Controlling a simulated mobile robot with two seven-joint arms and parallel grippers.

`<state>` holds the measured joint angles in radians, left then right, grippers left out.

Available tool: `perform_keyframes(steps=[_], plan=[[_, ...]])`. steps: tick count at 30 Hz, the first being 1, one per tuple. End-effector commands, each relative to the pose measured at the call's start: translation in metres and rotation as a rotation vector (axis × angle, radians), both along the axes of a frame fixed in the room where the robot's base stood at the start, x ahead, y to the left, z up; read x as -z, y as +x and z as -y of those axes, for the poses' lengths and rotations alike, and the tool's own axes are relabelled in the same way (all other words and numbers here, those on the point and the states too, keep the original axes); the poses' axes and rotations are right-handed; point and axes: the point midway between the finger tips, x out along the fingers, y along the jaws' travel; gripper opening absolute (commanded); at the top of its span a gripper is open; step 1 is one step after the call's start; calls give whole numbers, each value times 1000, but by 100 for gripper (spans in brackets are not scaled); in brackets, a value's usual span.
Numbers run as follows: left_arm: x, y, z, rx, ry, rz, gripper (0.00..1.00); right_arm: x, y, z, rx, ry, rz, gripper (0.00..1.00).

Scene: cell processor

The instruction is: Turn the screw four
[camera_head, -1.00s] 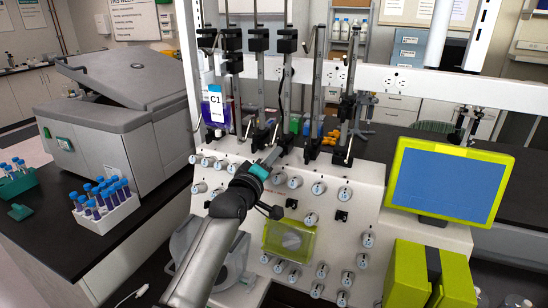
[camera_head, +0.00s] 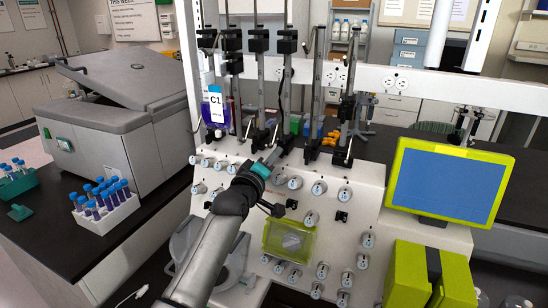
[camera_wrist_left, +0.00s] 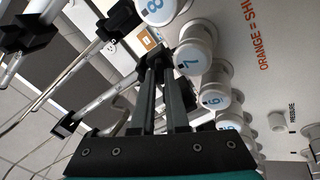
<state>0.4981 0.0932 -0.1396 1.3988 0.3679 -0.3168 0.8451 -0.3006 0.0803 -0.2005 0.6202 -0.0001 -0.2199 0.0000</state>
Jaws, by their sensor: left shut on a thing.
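My left gripper (camera_head: 272,156) reaches to the upper part of the cell processor's white sloped panel (camera_head: 372,185). In the left wrist view its long dark fingers (camera_wrist_left: 157,62) are close together and shut on a small dark part at their tips, close to the black clamp at the foot of a pole. The fingers mostly hide that part, and I cannot read a number on it. White knobs marked 8 (camera_wrist_left: 155,10), 7 (camera_wrist_left: 192,58) and 6 (camera_wrist_left: 214,98) stand just right of the fingers. My right gripper is not in view.
Metal poles with black clamps (camera_head: 342,158) rise behind the panel. A bag labelled C1 (camera_head: 214,112) hangs left of them. A monitor (camera_head: 446,185) stands at right, a rack of blue-capped tubes (camera_head: 108,215) and a grey centrifuge (camera_head: 120,95) at left.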

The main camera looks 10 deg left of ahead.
Motion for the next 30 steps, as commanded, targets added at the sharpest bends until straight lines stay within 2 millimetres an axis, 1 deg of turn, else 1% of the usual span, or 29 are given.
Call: perform_keyframes(steps=[8, 14, 20, 30], plan=[[0, 0, 0, 0, 10, 1, 0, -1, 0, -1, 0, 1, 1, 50], [-1, 0, 0, 0, 74, 14, 0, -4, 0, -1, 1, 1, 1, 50], [-2, 0, 0, 0, 207, 39, 0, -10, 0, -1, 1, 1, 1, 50], [-3, 0, 1, 0, 520, 100, 0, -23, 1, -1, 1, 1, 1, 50]])
